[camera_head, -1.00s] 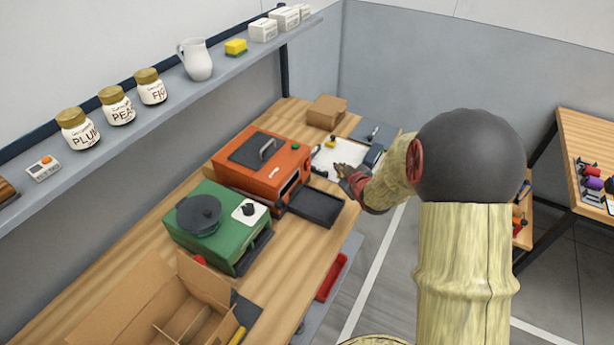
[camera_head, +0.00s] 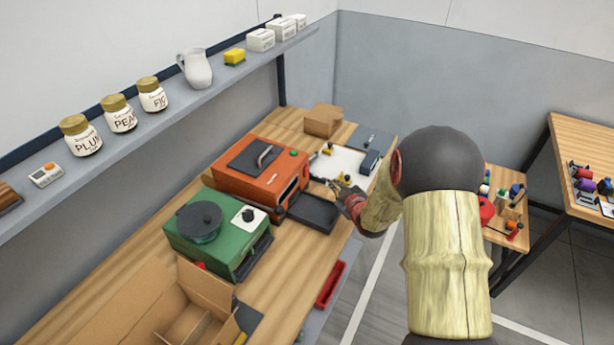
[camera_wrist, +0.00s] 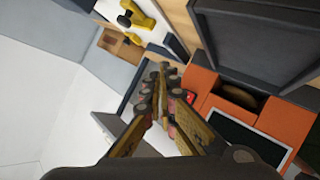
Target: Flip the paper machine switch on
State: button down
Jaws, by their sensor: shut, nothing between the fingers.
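No label shows which unit is the paper machine. An orange machine (camera_head: 245,185) with a dark lid plate, a green button (camera_head: 293,153) and a dark tray (camera_head: 314,212) at its front stands on the bench. The orange machine also shows in the wrist view (camera_wrist: 285,120), with a small red part (camera_wrist: 190,97) beside my fingers. A green machine (camera_head: 200,250) has a black knob (camera_head: 248,215) on a white plate. My gripper (camera_head: 338,188) is shut and empty, beyond the dark tray near the orange machine's front right corner. Its fingertips (camera_wrist: 158,72) meet in the wrist view; contact cannot be told.
A white panel with yellow-and-black fittings (camera_wrist: 135,18) lies beyond the orange machine. A cardboard box (camera_head: 323,119) stands behind, and an open carton (camera_head: 150,300) in front. A shelf (camera_head: 150,115) with jars and a jug runs above. A side table (camera_head: 585,140) is at the right.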

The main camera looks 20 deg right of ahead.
aim_at(306, 171)
jog(key=w+a, duration=0.1)
jog(key=w, duration=0.1)
jog(key=w+a+f+b, duration=0.1)
jog(key=w+a, duration=0.1)
jog(key=shift+w+a, duration=0.1)
jog(key=shift+a, duration=0.1)
jog(key=shift+w+a+b, duration=0.35)
jog(key=shift+w+b, duration=0.1)
jog(key=shift+w, duration=0.05)
jog(key=shift+w, duration=0.1)
dwell(1.0)
jog(key=shift+w+a+b, duration=0.2)
jog(key=shift+a+b, duration=0.05)
jog(key=shift+b, duration=0.15)
jog(key=shift+w+a, duration=0.2)
jog(key=shift+w, duration=0.05)
dwell(0.5)
dwell(0.3)
jog(key=shift+s+d+r, duration=0.1)
jog(key=shift+s+d, duration=0.35)
jog(key=shift+s, duration=0.15)
jog(key=shift+d, duration=0.1)
